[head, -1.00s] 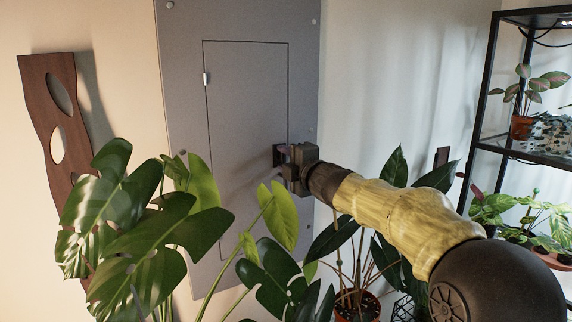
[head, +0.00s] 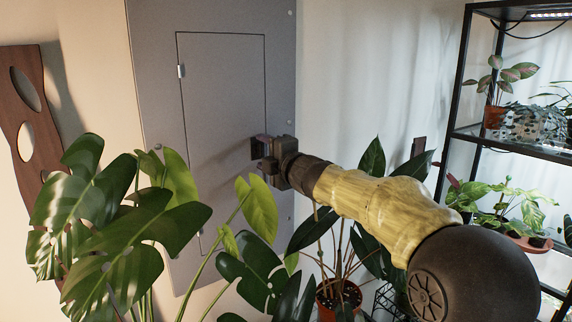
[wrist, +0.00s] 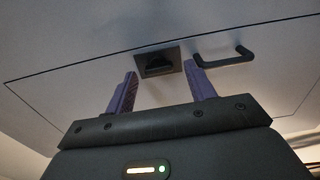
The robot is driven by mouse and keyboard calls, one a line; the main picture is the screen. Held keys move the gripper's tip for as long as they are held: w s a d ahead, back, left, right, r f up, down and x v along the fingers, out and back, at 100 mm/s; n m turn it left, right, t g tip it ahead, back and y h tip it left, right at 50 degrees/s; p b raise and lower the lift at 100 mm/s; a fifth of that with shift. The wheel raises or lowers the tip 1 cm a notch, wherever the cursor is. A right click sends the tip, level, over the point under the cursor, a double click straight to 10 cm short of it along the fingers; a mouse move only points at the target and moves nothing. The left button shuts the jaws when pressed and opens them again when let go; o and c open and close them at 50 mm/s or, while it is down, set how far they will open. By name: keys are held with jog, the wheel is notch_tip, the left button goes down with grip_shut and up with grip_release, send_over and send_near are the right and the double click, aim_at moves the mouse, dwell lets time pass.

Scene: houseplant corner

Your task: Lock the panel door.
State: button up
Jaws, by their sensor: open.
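The grey panel door (head: 220,95) is set in a larger grey panel on the wall and looks flush with its frame. In the wrist view the door (wrist: 90,73) carries a dark latch (wrist: 158,63) on a square plate and, to its right, a black bar handle (wrist: 225,57). My gripper (head: 257,147) is at the door's right edge in the head view and hides the latch and handle there. In the wrist view my gripper (wrist: 162,90) is open, its two purple fingers on either side of the latch and just short of it. Nothing is between the fingers.
A large leafy plant (head: 125,215) stands in front of the panel at lower left. A potted plant (head: 340,290) stands below my arm. A black shelf (head: 500,137) with several plants is at right. A wooden board (head: 35,150) hangs at left.

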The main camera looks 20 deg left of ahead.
jog(key=b+v, duration=0.2)
jog(key=v, duration=1.5)
jog(key=shift+b, duration=0.35)
jog(key=w+d+f+m+h+p, duration=0.2)
jog(key=d+f+m+h+p, duration=0.4)
jog(key=d+f+m+h, duration=0.75)
jog(key=s+d+f+m+g+p, duration=0.2)
jog(key=s+d+f+m+g, duration=0.2)
jog(key=s, duration=0.6)
jog(key=s+d+f+m+g+p, duration=0.1)
jog(key=s+d+f+m+g, duration=0.4)
jog(key=s+d+f+m, duration=0.3)
notch_tip(320, 180, down, 3)
jog(key=shift+s+d+r+m+p, duration=0.15)
jog(key=shift+s+m+p, duration=0.25)
jog(key=shift+s+m, duration=0.7)
jog(key=shift+w, duration=0.2)
